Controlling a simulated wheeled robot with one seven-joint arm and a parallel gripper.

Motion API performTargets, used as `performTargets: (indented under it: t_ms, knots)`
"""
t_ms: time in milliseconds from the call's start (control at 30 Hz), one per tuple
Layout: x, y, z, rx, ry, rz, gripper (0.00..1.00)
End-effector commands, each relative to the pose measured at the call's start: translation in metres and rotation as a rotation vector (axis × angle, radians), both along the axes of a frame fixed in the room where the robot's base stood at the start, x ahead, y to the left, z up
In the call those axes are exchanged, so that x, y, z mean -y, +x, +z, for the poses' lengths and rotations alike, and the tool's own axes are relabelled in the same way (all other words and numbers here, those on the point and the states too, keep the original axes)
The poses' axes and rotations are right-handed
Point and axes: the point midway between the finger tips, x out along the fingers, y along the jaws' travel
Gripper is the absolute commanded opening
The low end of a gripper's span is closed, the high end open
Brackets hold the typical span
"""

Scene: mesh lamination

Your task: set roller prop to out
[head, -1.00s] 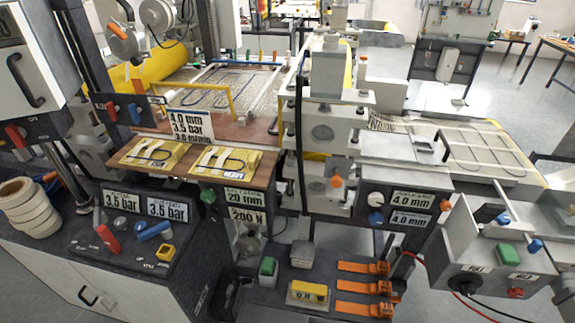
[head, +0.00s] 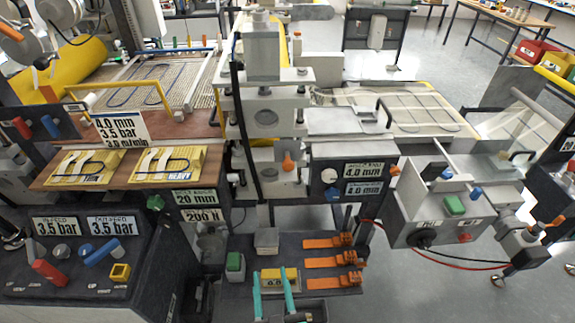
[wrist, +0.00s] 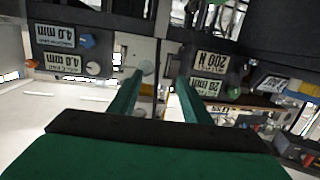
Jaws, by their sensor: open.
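The roller stand (head: 265,120) is a grey upright frame in the middle of the head view. An orange knob-like part (head: 287,162) sits low on its right side. It may be the roller prop, but no readable label marks it. My gripper (head: 272,270) shows at the bottom of the head view, with two teal fingers apart and pointing up in the picture. In the wrist view my gripper (wrist: 162,78) has its fingers spread with nothing held between them. Beyond them are the upside-down panels of the machine.
A yellow block (head: 268,276) lies on the dark lower shelf behind the fingers, with several orange clamps (head: 322,262) to its right. A control box (head: 455,205) juts out at right.

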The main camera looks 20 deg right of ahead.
Motion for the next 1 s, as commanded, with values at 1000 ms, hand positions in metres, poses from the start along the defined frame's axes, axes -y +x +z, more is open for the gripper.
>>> performTargets:
  t_ms: [1000]
  knots:
    - [0.098,0.155,0.152,0.114,0.006,-0.120,0.44]
